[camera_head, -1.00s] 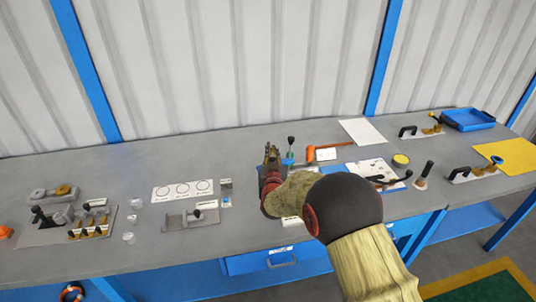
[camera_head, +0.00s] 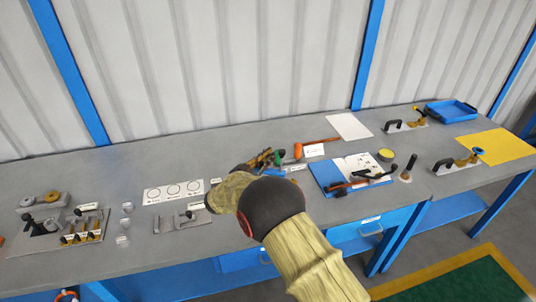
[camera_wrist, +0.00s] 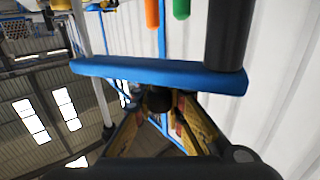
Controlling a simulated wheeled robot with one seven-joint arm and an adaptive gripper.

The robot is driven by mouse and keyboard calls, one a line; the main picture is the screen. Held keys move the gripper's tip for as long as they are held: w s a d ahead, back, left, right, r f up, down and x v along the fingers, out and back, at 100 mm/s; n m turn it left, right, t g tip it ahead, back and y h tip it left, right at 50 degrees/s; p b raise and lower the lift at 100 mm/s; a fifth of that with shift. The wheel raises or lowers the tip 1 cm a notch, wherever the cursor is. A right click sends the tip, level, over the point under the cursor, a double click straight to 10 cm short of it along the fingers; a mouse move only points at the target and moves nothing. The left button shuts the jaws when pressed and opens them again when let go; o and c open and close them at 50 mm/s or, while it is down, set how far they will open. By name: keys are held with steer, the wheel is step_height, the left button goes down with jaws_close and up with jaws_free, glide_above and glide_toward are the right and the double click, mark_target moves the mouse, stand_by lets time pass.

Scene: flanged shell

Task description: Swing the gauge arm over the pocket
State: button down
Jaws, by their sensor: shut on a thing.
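The blue gauge arm shows as a flat bar across the wrist view (camera_wrist: 130,70), with a dark post (camera_wrist: 228,35) at its right end. My gripper (camera_wrist: 160,108) is shut on a black knob (camera_wrist: 159,98) just below the bar. In the head view, my gripper (camera_head: 263,158) is over the middle of the bench, with a small blue part (camera_head: 273,173) beside it that looks like the gauge arm. My wrist and forearm cover much of that spot. I cannot make out the pocket.
A blue board with a white sheet (camera_head: 364,165) and dark-handled tools lies to the right. An orange-handled tool (camera_head: 318,142) lies behind it.

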steer(key=shift+s, duration=0.1)
stand_by(0.4)
steer(key=c, duration=1.8)
jaws_free()
steer(key=shift+c, duration=0.2)
steer(key=v, duration=1.2)
steer(key=shift+a, duration=0.1)
